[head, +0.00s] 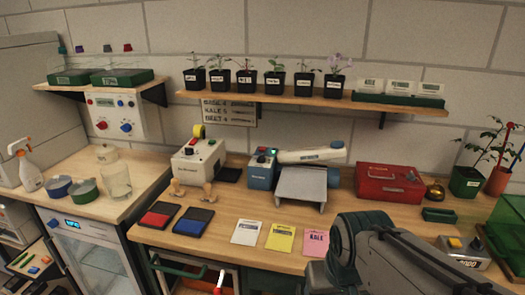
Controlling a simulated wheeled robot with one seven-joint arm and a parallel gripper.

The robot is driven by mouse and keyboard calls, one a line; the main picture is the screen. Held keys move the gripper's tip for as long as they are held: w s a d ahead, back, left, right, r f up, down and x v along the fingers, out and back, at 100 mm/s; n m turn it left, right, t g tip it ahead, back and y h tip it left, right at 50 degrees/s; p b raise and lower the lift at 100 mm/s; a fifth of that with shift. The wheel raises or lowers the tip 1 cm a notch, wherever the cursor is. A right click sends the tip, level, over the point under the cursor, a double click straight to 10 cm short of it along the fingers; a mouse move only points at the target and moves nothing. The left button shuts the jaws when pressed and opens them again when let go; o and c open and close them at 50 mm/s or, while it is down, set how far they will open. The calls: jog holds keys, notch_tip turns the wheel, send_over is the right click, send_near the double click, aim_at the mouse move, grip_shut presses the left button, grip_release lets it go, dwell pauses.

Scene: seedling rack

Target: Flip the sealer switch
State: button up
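The sealer appears to be the blue box (262,170) near the back middle of the wooden bench, beside a long white arm (312,155) and a grey plate (302,185). My arm comes in at the bottom right, in front of the bench. No gripper fingers show, so I cannot see what my gripper holds.
A white box with yellow tape (199,162) stands left of the sealer, and a red case (390,183) right of it. A shelf of potted seedlings (270,98) hangs above. Bare bench shows around the cards.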

dwell(0.4)
grip_shut()
